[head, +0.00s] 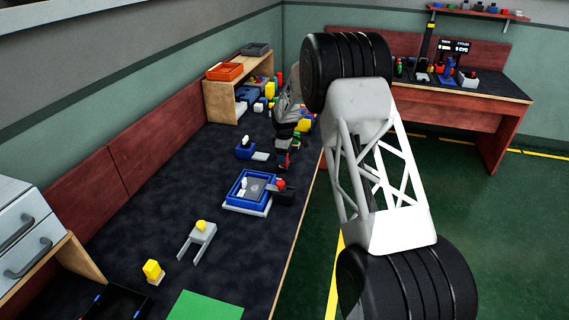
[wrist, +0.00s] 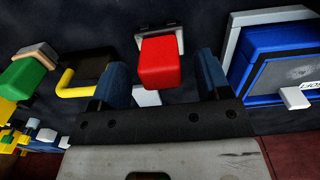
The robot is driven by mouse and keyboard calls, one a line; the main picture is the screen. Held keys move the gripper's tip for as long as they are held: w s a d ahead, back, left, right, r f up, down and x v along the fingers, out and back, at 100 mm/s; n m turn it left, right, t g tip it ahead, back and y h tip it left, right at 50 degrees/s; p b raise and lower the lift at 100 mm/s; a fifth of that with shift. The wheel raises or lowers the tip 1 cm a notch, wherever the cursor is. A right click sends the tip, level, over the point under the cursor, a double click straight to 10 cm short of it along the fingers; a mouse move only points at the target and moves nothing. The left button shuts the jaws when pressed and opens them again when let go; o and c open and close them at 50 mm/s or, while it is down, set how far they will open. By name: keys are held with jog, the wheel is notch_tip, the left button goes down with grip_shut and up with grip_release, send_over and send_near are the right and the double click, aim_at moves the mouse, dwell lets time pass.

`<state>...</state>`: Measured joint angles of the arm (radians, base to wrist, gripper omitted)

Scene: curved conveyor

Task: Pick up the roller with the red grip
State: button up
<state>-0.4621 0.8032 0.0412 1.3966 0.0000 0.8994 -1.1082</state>
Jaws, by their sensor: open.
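The red grip (wrist: 162,62) shows in the middle of the wrist view as a red block with rounded edges. It is joined to a grey and black body (wrist: 158,33), which it partly covers, so I cannot make out the roller itself. My gripper (wrist: 161,72) is open, with one blue finger to each side of the red grip in the picture. I see dark gaps between the grip and both fingers. In the head view my gripper is small and dark over the bench, and I cannot tell its fingers from the clutter.
A blue tray (wrist: 262,62) stands right of the grip in the wrist view, with a white knob. A yellow handle (wrist: 75,88) and a green block (wrist: 27,77) lie left. The dark bench (head: 150,215) has free room left of the blue tray (head: 232,199).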

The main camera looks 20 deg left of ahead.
jog(key=shift+f, duration=1.35)
jog(key=c, duration=1.1)
jog(key=shift+c, duration=0.2)
jog(key=shift+r, duration=0.1)
jog(key=shift+r, duration=4.95)
